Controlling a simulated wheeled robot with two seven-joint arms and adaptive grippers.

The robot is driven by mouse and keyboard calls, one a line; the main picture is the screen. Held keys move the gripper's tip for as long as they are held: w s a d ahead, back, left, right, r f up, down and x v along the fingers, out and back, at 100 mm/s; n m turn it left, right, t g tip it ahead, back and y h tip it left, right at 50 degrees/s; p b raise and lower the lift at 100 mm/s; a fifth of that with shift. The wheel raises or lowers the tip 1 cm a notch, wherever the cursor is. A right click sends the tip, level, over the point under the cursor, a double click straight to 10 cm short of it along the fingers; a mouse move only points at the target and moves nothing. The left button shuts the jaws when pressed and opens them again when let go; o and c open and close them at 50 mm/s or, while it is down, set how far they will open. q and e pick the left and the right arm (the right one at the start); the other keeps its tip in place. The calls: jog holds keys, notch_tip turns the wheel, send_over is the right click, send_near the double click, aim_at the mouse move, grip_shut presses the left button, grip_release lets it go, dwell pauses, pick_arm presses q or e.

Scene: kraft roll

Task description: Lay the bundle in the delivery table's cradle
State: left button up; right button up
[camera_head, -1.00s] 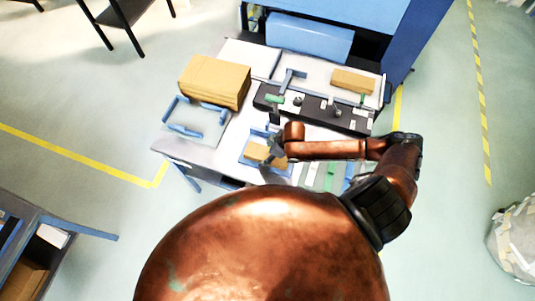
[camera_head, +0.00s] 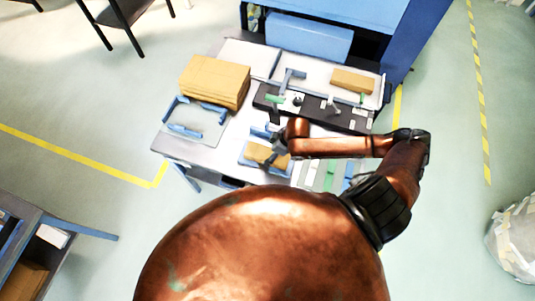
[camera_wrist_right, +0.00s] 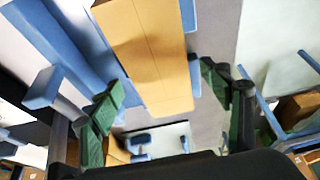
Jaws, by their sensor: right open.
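A brown kraft bundle (camera_head: 262,154) lies in a blue cradle (camera_head: 244,163) near the front edge of the grey table. In the right wrist view the bundle (camera_wrist_right: 150,55) shows as a long brown block between blue uprights. My right gripper (camera_head: 276,148) is just above and beside the bundle. In the right wrist view its green-padded fingers (camera_wrist_right: 162,84) are spread wide on either side of the bundle's near end, with nothing gripped. The arm partly hides the cradle's right side. My left gripper is not in view.
A taller brown stack (camera_head: 213,82) stands at the table's back left. Before it is an empty tray with blue corner guides (camera_head: 197,123). Another brown block (camera_head: 352,81) lies at the back right, beyond a dark bar with fittings (camera_head: 315,112). A blue machine (camera_head: 345,15) stands behind.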

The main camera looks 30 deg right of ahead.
jog(key=v, duration=0.9)
jog(key=shift+r, duration=0.15)
